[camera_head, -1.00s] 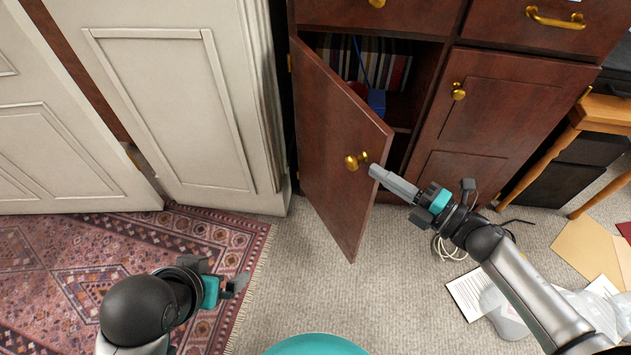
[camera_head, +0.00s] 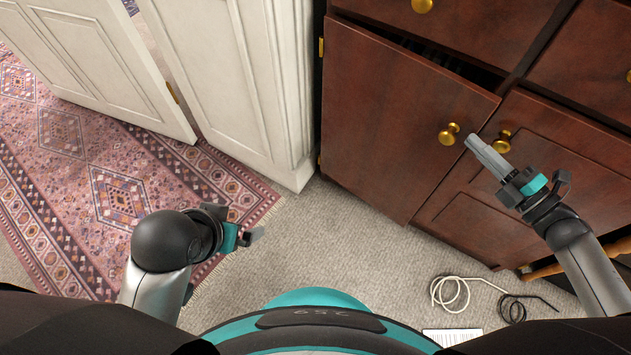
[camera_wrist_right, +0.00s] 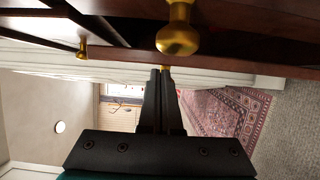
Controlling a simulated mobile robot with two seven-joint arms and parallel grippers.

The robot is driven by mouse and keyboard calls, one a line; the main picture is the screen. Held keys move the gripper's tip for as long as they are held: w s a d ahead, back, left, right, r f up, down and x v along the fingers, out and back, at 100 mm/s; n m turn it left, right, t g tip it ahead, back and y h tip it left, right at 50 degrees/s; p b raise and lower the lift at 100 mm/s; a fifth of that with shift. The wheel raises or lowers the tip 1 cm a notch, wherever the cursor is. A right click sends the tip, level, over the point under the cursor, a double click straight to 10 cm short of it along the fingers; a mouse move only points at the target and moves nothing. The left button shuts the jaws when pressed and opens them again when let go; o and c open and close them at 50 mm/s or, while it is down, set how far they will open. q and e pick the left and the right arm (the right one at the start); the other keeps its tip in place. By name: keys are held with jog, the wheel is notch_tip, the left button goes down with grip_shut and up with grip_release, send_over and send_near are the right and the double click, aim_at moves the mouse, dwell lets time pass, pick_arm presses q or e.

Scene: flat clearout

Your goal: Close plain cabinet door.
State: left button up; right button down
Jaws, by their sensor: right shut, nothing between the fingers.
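The plain cabinet door (camera_head: 395,110) is dark red-brown with a brass knob (camera_head: 448,134) near its right edge. It stands slightly ajar, with a dark gap along its top. My right gripper (camera_head: 472,143) is shut and empty, its fingertips just right of and below that knob; I cannot tell whether they touch the door. In the right wrist view its dark fingers (camera_wrist_right: 161,74) point at the cabinet, with a large brass knob (camera_wrist_right: 177,38) close by. My left gripper (camera_head: 257,235) is low over the rug's edge, away from the cabinet; its jaw opening is unclear.
The neighbouring panelled cabinet door (camera_head: 490,205) is closed, with its own brass knob (camera_head: 502,141). Drawers (camera_head: 470,25) are above. White panelling (camera_head: 225,75) stands left. A cable coil (camera_head: 455,294) lies on the carpet at right. The carpet below the door is clear.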

jog(key=shift+w+d, duration=0.25)
jog(key=shift+w, duration=0.05)
jog(key=shift+s+a, duration=0.1)
jog(key=shift+s, duration=0.05)
dwell(0.6)
dwell(0.6)
